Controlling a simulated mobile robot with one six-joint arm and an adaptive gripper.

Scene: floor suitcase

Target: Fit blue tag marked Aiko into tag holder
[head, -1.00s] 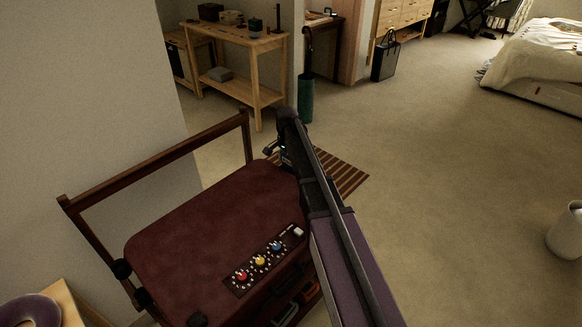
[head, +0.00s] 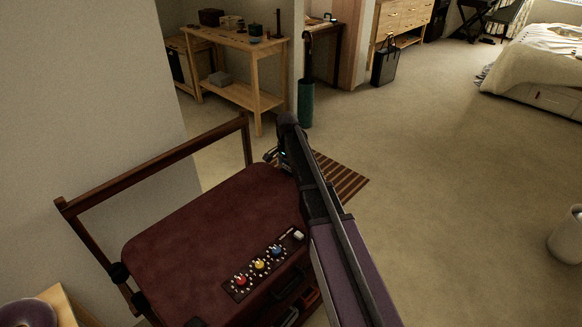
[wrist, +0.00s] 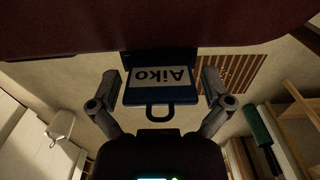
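The blue tag (wrist: 129,96) shows in the wrist view with a white label reading "Aiko", upside down, and a dark loop at its near end. Its far edge meets a dark frame (wrist: 127,61), apparently the tag holder, against the maroon suitcase (wrist: 60,25). How deep the tag sits in it I cannot tell. My gripper (wrist: 161,80) has one finger on each side of the tag, with visible gaps, so it is open. In the head view the suitcase (head: 195,225) lies lower left; my arm hides the tag and most of the gripper beyond its far right corner.
The suitcase top carries a panel (head: 236,290) with red, yellow and blue knobs. A wooden rail (head: 160,160) stands behind it. A striped mat (head: 345,180) lies beyond the arm, near a green umbrella stand (head: 306,103) and wooden bench (head: 240,95). Carpet at right is mostly clear.

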